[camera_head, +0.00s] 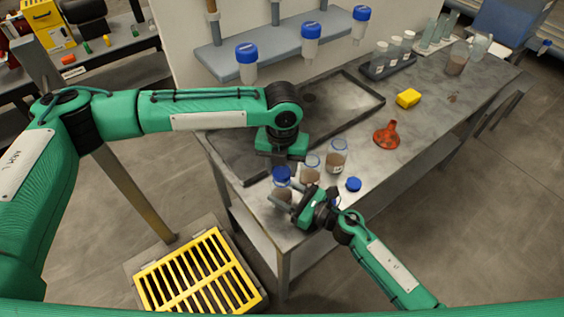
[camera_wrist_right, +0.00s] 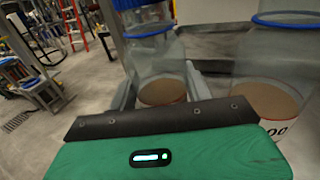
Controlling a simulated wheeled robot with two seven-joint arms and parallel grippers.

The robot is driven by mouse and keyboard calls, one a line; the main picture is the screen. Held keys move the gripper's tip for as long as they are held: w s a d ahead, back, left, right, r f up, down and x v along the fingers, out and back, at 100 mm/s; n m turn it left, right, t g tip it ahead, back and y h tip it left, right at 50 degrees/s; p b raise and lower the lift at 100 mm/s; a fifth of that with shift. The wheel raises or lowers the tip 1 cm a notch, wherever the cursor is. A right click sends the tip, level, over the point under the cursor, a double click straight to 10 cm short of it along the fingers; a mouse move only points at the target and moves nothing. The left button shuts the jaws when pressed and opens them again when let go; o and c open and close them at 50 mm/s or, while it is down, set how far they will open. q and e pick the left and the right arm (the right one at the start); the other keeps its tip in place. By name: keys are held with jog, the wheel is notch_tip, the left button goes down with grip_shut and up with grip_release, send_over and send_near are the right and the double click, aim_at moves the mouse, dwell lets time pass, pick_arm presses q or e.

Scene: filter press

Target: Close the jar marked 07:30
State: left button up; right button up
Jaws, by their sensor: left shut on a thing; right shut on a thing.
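A clear jar with brown contents (camera_head: 283,195) stands at the near left corner of the steel table. My right gripper (camera_head: 286,201) is shut around it; the jar also shows between the fingers in the right wrist view (camera_wrist_right: 160,65). A blue lid (camera_head: 281,174) is at the top of this jar, and my left gripper (camera_head: 280,166) is shut on it from above. In the wrist view the lid (camera_wrist_right: 132,4) shows only at the top edge, above a blue neck ring; I cannot tell whether it is seated. No 07:30 marking is readable.
Two more jars (camera_head: 310,172) (camera_head: 336,157) stand close to the right of the held jar. The neighbour's label (camera_wrist_right: 275,130) partly shows "00".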

pick_arm(q)
jog(key=shift+f, duration=0.55)
dwell(0.4)
jog(key=m, duration=0.5)
jog(key=shift+d+m, duration=0.1)
jog(key=shift+m, duration=0.2)
jog(key=m, duration=0.4)
jog(key=shift+s, duration=0.1)
jog(key=o, duration=0.9)
